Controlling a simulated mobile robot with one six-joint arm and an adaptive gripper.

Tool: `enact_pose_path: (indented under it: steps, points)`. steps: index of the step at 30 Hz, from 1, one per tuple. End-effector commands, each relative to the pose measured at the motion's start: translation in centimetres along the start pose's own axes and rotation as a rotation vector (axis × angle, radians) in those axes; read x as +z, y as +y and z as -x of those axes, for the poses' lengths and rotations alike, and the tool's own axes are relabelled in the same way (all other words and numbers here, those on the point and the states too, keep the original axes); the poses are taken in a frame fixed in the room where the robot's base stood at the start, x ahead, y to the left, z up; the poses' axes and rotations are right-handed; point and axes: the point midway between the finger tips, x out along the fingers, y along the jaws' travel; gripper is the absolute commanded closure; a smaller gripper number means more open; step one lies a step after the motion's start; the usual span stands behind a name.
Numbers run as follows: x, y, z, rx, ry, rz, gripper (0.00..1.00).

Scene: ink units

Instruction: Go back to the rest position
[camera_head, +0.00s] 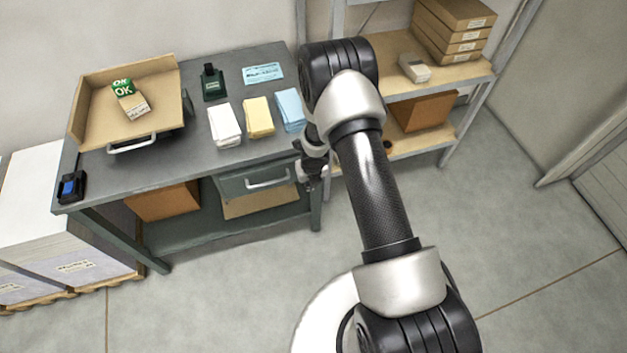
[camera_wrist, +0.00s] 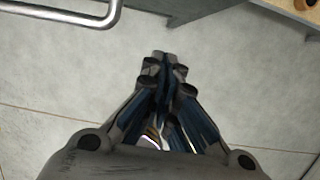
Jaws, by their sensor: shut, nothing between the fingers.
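My gripper (camera_wrist: 163,62) is shut and empty in the wrist view, pointing down over the bare grey floor. In the head view my gripper (camera_head: 311,184) shows only partly, beside the right end of the grey workbench (camera_head: 180,140), near its drawer. My arm reaches up and across the middle of the head view and hides part of the shelf behind it.
The drawer handle (camera_wrist: 90,14) is close at upper left. A shelf rack (camera_head: 480,72) stands right; floor (camera_head: 530,240) is clear.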

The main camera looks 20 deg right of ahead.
Motion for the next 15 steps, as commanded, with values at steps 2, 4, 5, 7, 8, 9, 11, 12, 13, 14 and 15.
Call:
enact_pose_path:
  steps: [2, 4, 5, 7, 8, 9, 11, 12, 13, 14, 15]
  points:
    - [0.5, -0.2, 3.1, -0.002, -0.008, -0.003, 1.0]
    - [0.5, -0.2, 4.8, -0.002, -0.007, -0.003, 1.0]
    - [0.4, -0.2, 5.4, -0.002, -0.006, -0.003, 1.0]
    - [0.4, -0.2, 6.8, -0.002, -0.005, -0.003, 1.0]
    - [0.3, -0.2, 7.3, -0.002, -0.005, -0.002, 1.0]
    - [0.3, -0.2, 7.9, -0.002, -0.005, -0.003, 1.0]
    - [0.3, -0.3, 8.6, -0.002, -0.004, -0.003, 1.0]
    - [0.2, -0.3, 8.9, -0.002, -0.003, -0.003, 1.0]
    - [0.2, -0.3, 9.1, -0.002, -0.004, -0.003, 1.0]
    - [0.2, -0.3, 9.3, -0.002, -0.004, -0.003, 1.0]
    - [0.2, -0.2, 9.4, -0.002, -0.003, -0.002, 1.0]
